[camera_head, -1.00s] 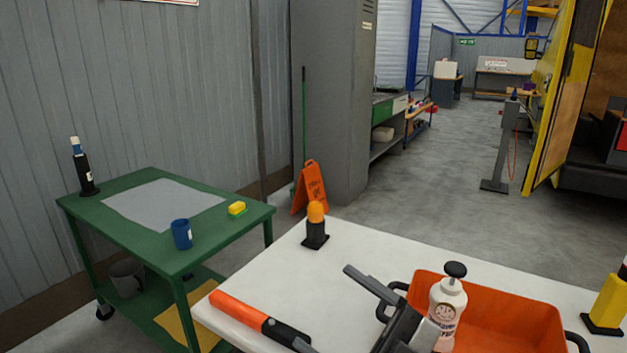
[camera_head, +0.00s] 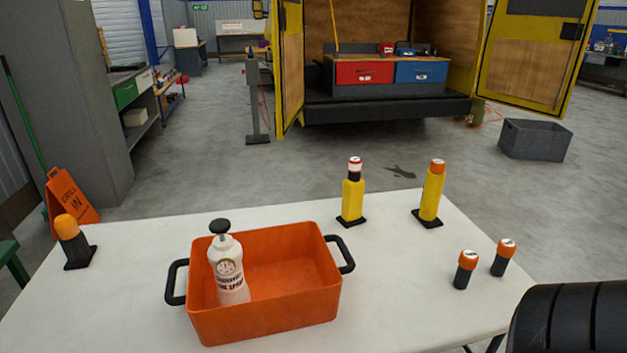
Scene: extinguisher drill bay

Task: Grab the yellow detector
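Two yellow upright items stand in black square bases at the back of the white table. One yellow item (camera_head: 353,200) has a black neck and a red-and-white top. The other yellow item (camera_head: 431,195), to its right, has an orange cap. I cannot tell which of them is the detector. Both stand free with nothing gripping them. Neither of my grippers is in view.
On the white table (camera_head: 140,250), an orange tray (camera_head: 290,255) holds a white spray bottle (camera_head: 230,270). An orange-topped black item (camera_head: 72,240) stands left. Two small orange-capped cylinders (camera_head: 467,270) (camera_head: 503,258) stand right. A dark ribbed shape (camera_head: 575,325) blocks the lower right corner.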

